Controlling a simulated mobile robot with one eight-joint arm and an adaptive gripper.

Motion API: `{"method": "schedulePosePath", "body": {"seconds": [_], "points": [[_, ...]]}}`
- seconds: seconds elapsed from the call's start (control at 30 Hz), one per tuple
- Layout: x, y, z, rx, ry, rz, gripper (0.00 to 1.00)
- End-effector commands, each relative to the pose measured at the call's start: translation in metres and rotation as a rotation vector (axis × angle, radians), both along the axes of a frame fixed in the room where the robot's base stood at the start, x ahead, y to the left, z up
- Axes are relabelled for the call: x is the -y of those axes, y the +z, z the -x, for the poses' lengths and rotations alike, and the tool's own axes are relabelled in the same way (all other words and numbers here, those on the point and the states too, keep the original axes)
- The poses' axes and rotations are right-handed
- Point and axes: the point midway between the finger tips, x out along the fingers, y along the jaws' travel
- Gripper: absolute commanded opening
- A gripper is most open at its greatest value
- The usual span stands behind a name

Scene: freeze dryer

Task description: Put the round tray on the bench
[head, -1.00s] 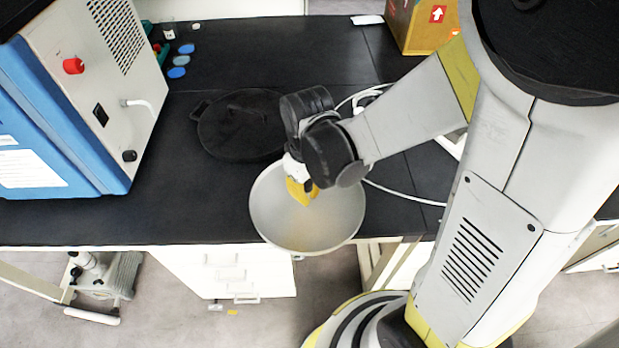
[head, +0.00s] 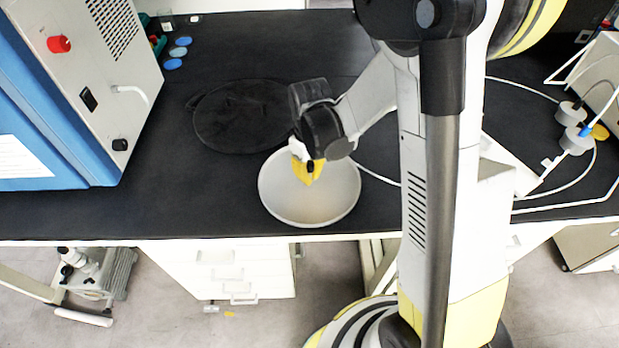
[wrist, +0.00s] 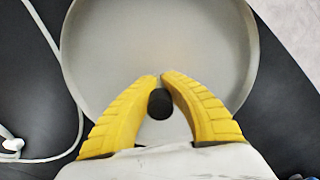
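The round tray (head: 309,203) is a shallow, pale grey dish with a raised rim. In the head view it is over the front part of the black bench (head: 150,218), its near rim just inside the bench's front edge. I cannot tell whether its underside touches the bench. My gripper (head: 308,176) points down into the tray. In the wrist view the tray (wrist: 160,45) fills the upper middle, and my yellow fingers (wrist: 162,78) close around a small dark knob (wrist: 160,103) over it. The knob's foot is hidden.
A dark round lid-like disc (head: 235,120) lies on the bench behind the tray. A blue and white machine (head: 95,95) stands at the left. White cable (head: 375,176) runs on the bench at the right. Bench is bare between machine and tray.

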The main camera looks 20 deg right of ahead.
Motion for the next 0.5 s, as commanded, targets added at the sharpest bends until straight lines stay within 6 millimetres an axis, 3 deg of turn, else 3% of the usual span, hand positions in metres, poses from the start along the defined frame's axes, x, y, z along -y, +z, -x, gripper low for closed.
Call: {"method": "schedulePosePath", "body": {"seconds": [0.23, 0.3, 0.5], "points": [[-0.0001, -0.0024, 0.0002, 0.000, 0.000, 0.000, 0.00], [-0.0001, -0.0010, 0.0002, 0.000, 0.000, 0.000, 0.26], [-0.0001, -0.0008, 0.0002, 0.000, 0.000, 0.000, 0.27]]}}
